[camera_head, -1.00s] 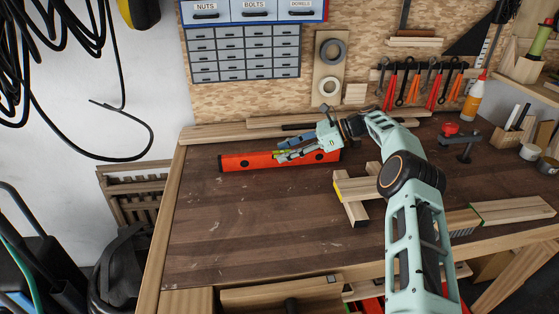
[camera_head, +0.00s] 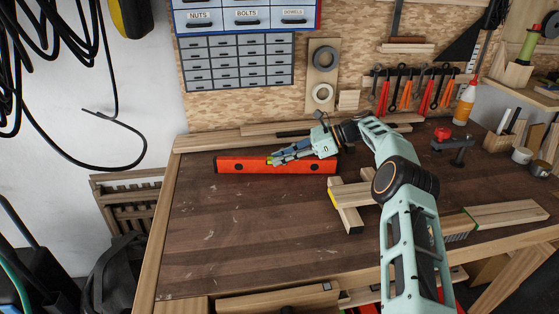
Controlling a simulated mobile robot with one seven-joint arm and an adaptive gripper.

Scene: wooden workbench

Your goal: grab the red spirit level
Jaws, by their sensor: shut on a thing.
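The red spirit level (camera_head: 235,166) lies lengthwise near the back of the dark wooden workbench (camera_head: 240,225), with dark round openings along its face. My gripper (camera_head: 275,159) reaches in from the right, its fingers at the level's middle. It is shut on the level. The fingers and gripper body hide part of the level's top edge. I cannot tell whether the level is resting on the bench or slightly raised.
Crossed wooden blocks (camera_head: 348,207) stand on the bench under my arm. Wood strips (camera_head: 225,141) lie along the back edge behind the level. A red-topped clamp (camera_head: 442,134) is at the right. The front left of the bench is clear.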

